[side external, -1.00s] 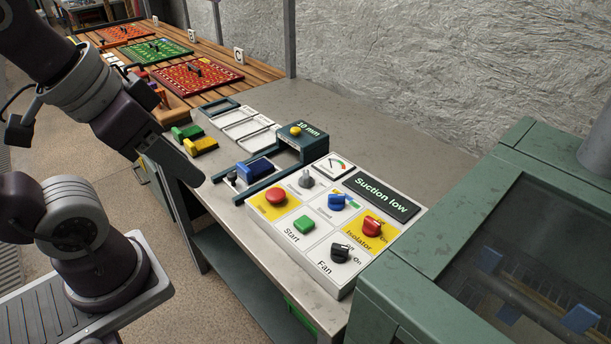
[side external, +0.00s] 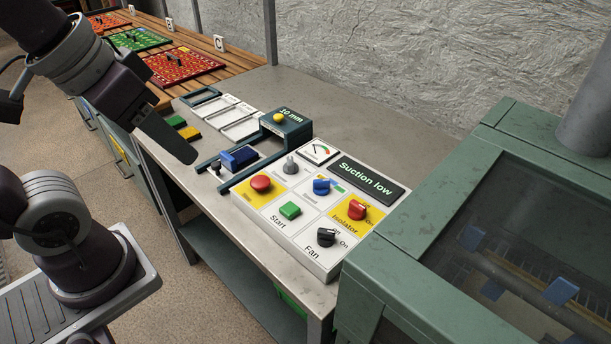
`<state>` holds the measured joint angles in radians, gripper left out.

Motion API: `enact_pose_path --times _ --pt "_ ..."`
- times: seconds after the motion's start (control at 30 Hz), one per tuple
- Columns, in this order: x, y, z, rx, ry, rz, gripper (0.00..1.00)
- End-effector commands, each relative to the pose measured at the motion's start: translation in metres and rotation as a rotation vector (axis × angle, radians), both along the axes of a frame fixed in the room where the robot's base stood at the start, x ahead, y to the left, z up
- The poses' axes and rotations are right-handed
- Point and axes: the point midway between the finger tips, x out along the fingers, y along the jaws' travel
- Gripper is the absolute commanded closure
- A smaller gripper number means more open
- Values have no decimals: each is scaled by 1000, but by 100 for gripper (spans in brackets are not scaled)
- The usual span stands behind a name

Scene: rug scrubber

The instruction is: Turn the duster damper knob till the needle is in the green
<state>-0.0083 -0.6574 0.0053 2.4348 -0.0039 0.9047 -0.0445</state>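The white control panel (side external: 273,222) lies on the bench with several knobs and buttons. A small white gauge (side external: 319,152) sits at its far edge; its needle is too small to read, though coloured marks show. A grey knob (side external: 290,166) stands just left of the gauge, and a blue knob (side external: 321,187) stands nearer the middle. Their labels are too small to read, so I cannot tell which is the duster damper knob. My gripper (side external: 188,157) hangs left of the panel, pointing down to the right, clear of every knob. I cannot tell its opening.
A red button (side external: 261,184), green Start button (side external: 290,210), red Isolator knob (side external: 356,210) and black Fan knob (side external: 326,237) crowd the panel. A "Suction low" sign (side external: 366,177) stands behind. A gauge frame marked 10 mm (side external: 287,122) is beyond; a green machine (side external: 490,210) is right.

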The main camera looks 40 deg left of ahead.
Motion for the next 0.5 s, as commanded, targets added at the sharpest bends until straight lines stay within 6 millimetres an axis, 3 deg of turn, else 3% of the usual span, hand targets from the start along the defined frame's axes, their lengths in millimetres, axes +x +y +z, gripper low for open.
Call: enact_pose_path --times 0.1,0.2,0.33,0.4,0.5 --pt "62 8 8 -66 106 153 64" --pt "128 22 -4 -122 202 323 64" --pt "205 45 -51 -167 314 540 64" --pt "235 56 -82 -178 362 637 64" --pt "261 68 -119 -185 408 736 64"
